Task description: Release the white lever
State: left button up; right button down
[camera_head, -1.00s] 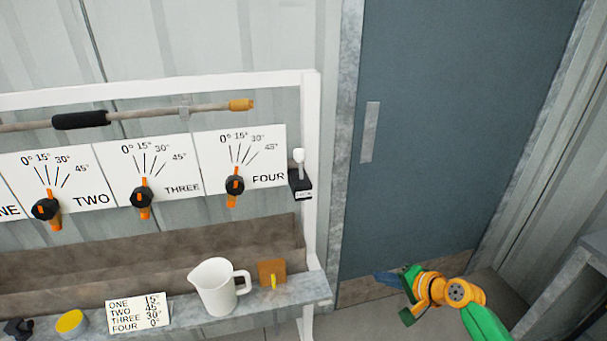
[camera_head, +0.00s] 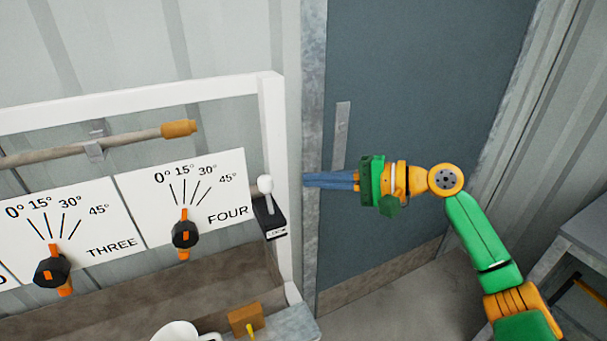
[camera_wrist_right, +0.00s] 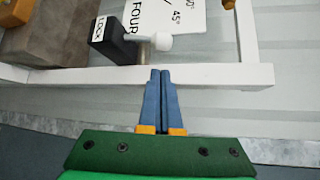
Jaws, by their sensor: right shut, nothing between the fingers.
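The white lever (camera_head: 265,185) stands up from a small black block labelled LOCK (camera_head: 270,218) on the right post of the white frame. My right gripper (camera_head: 308,181) is shut and empty. It points left at the lever, with its blue fingertips a short way to the lever's right. In the right wrist view the lever's white knob (camera_wrist_right: 162,41) is just beyond the closed fingertips (camera_wrist_right: 160,72), with the black block (camera_wrist_right: 115,42) to its left. The fingers look apart from the lever. My left gripper does not show.
The white frame (camera_head: 272,120) carries dial panels with black-and-orange knobs, such as FOUR's knob (camera_head: 185,235). A wooden pole (camera_head: 90,147) crosses above. A white jug (camera_head: 177,332) and an orange-brown block (camera_head: 245,320) are below. A blue-grey door (camera_head: 410,90) is behind my arm.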

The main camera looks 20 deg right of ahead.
aim_at(272, 185)
jog(key=p+x, duration=0.2)
jog(key=x, duration=0.5)
jog(key=shift+w+a+r, duration=0.1)
jog(key=shift+w+a, duration=0.05)
jog(key=shift+a, duration=0.05)
jog(key=shift+w+a+f, duration=0.25)
jog(key=shift+s+f+b, duration=0.1)
jog(key=shift+s+b, duration=0.05)
jog(key=shift+b, duration=0.2)
jog(key=shift+s+t, duration=0.1)
jog(key=shift+t, duration=0.2)
jog(key=shift+s+n+y+b, duration=0.25)
jog(key=shift+n+b, duration=0.25)
jog(key=shift+b, duration=0.5)
jog(key=s+n+t+y+b, duration=0.3)
jog(key=n+b, duration=0.1)
jog(key=b, duration=0.9)
jog(key=shift+s+d, duration=0.1)
jog(key=shift+s, duration=0.05)
jog(key=shift+s+r+n+y+b, duration=0.35)
jog(key=shift+n+y+b, duration=0.4)
jog(key=shift+b, duration=0.25)
